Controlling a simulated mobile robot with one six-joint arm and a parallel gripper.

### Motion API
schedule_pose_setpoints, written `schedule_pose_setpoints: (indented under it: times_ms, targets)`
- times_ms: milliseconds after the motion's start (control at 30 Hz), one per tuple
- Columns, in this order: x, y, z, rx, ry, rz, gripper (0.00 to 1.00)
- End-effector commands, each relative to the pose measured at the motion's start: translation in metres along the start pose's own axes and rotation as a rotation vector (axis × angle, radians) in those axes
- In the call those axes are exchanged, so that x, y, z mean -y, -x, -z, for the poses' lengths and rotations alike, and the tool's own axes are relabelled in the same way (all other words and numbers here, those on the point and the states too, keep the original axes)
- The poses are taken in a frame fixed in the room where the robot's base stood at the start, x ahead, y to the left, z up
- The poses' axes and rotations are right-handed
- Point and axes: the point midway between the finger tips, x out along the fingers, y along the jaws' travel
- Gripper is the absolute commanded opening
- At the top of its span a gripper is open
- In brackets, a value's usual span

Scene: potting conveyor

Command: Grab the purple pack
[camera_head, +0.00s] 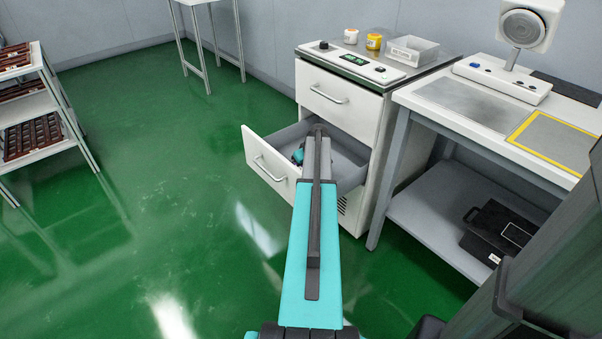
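No purple pack can be made out in the head view. The lower drawer (270,172) of the white cabinet stands pulled open, and my teal and grey arm reaches out over it. A small teal and dark piece shows inside the drawer, just left of my arm; it looks like the end of my arm with my gripper (298,156). Its fingers are too small and too covered to tell whether they are open or shut. My arm hides the middle of the drawer. The visible right part of the drawer floor looks bare.
The cabinet's upper drawer (335,100) is shut. A white jar (351,36), a yellow jar (373,41) and a grey bin (411,50) stand on top. A workbench (470,125) is at the right, a tray rack (45,110) at the left. Green floor left of the drawer is clear.

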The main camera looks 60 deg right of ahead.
Motion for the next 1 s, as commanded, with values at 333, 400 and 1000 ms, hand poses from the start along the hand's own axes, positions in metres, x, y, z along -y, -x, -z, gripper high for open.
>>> schedule_pose_setpoints:
  times_ms: [333, 400, 1000]
  targets:
    - [-0.001, 0.001, 0.000, 0.000, 0.000, 0.000, 0.95]
    - [-0.001, 0.001, 0.000, 0.000, 0.000, -0.001, 0.83]
    - [-0.001, 0.011, 0.004, -0.002, -0.001, -0.002, 0.56]
